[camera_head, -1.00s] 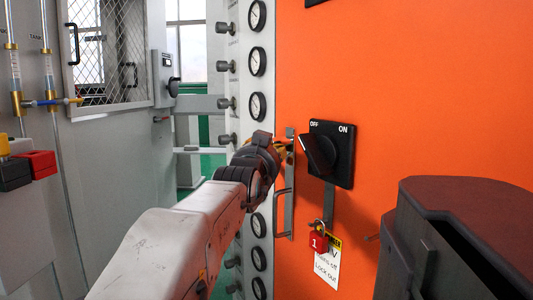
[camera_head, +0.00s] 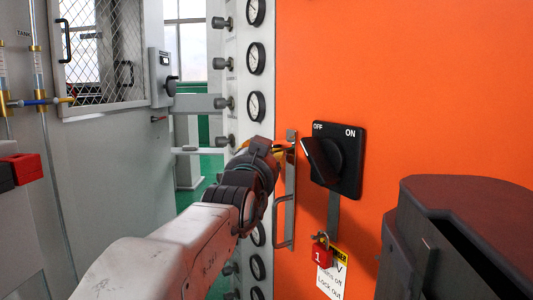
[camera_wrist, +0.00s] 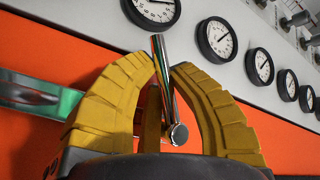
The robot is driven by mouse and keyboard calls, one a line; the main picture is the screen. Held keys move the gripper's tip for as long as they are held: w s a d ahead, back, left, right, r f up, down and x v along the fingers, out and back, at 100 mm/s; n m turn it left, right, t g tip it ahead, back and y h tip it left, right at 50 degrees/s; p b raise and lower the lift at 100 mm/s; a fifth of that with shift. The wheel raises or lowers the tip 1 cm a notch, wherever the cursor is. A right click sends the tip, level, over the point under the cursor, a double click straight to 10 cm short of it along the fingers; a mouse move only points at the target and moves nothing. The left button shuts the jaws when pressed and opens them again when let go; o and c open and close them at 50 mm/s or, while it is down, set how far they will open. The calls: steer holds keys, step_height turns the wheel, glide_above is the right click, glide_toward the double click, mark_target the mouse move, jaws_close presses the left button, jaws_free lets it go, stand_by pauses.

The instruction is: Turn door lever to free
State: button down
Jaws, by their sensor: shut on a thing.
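The door lever (camera_wrist: 165,85) is a shiny metal bar with a round end. In the wrist view it stands between the two yellow fingers of my gripper (camera_wrist: 169,68), which are shut on it. In the head view my gripper (camera_head: 280,150) is at the upper part of the metal lever plate (camera_head: 291,180), on the left edge of the orange door (camera_head: 430,80). The lever itself is mostly hidden there behind the gripper.
A black OFF/ON rotary switch (camera_head: 337,160) sits just right of the gripper. Below it hang a red padlock (camera_head: 322,254) and a tag (camera_head: 331,280). Gauges (camera_head: 256,58) line the panel at left.

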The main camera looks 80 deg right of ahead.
steer(key=shift+f, duration=0.1)
steer(key=c, duration=1.4)
jaws_free()
steer(key=shift+o, duration=0.2)
steer(key=a+f, duration=0.1)
steer(key=a, duration=1.1)
steer(key=shift+w, duration=0.35)
steer(key=shift+o, duration=0.4)
steer(key=shift+f, duration=0.1)
